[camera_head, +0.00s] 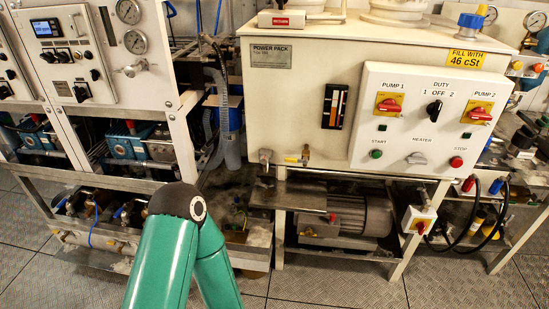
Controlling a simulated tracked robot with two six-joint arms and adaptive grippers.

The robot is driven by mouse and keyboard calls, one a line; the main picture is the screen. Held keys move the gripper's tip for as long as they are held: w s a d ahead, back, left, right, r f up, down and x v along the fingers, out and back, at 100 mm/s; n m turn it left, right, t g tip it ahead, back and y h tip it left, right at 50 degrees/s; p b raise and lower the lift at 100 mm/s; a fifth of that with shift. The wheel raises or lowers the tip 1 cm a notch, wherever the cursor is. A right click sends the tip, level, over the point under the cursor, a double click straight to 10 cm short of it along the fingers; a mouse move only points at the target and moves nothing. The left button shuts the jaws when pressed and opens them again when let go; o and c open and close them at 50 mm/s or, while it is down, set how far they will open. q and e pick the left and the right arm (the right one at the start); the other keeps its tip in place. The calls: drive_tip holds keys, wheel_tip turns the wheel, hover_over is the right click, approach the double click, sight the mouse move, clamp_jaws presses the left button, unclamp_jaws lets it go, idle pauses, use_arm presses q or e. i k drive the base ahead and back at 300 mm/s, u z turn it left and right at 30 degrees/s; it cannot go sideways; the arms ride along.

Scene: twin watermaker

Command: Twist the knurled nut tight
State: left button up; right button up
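I cannot make out a knurled nut in the head view. It may be hidden or too small to tell.
The power pack carries a control panel (430,145) with switches and buttons. Below it sits a grey motor (362,214). Low pipework with small valves (125,212) stands at the left. Black hoses (502,215) hang at the right.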

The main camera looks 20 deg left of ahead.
sight(263, 160)
drive_tip(key=i, duration=0.85)
drive_tip(key=u, duration=0.05)
